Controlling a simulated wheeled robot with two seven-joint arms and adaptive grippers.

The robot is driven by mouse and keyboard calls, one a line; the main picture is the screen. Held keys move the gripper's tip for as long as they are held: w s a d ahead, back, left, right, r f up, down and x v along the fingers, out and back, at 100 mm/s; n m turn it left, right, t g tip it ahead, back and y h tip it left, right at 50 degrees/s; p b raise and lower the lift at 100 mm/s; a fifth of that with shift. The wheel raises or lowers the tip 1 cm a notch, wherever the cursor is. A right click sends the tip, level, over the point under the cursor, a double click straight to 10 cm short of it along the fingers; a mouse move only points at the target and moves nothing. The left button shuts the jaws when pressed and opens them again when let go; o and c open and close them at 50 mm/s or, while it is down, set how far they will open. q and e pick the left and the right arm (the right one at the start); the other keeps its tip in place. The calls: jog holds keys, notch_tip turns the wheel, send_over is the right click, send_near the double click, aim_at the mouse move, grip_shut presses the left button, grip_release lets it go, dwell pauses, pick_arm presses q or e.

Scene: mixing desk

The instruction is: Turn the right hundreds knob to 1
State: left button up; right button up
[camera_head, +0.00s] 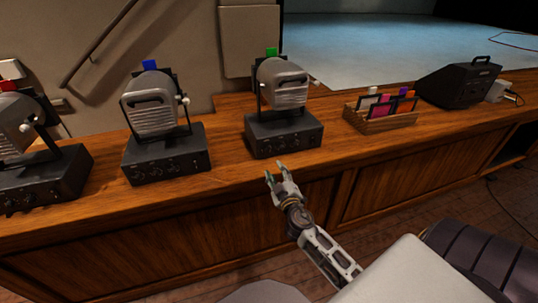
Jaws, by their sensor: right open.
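The right dark control box (285,135) stands on the wooden desk under a grey lamp (283,84) with a green tab on top. A row of small dark knobs (281,142) shows on its front face. Their settings and any digits are too small to read, so I cannot tell which is the hundreds knob. My right gripper (275,172) is open and empty, in front of this box and below its front face, apart from the knobs. My left gripper is out of view.
A middle box (167,160) with a blue-tabbed lamp and a left box (42,184) with a red-tabbed lamp stand to the left. A wooden rack (384,124) of coloured cards and a black case (457,86) are to the right. The desk's front edge runs near my gripper.

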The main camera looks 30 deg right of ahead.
aim_at(268, 152)
jog(key=shift+p+x, duration=0.45)
jog(key=shift+x, duration=4.65)
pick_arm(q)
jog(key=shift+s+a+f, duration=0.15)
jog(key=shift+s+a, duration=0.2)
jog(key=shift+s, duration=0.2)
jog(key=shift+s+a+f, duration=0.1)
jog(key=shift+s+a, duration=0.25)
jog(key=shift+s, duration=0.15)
pick_arm(e)
jog(key=shift+w+d, duration=0.15)
jog(key=shift+w, duration=0.3)
grip_shut()
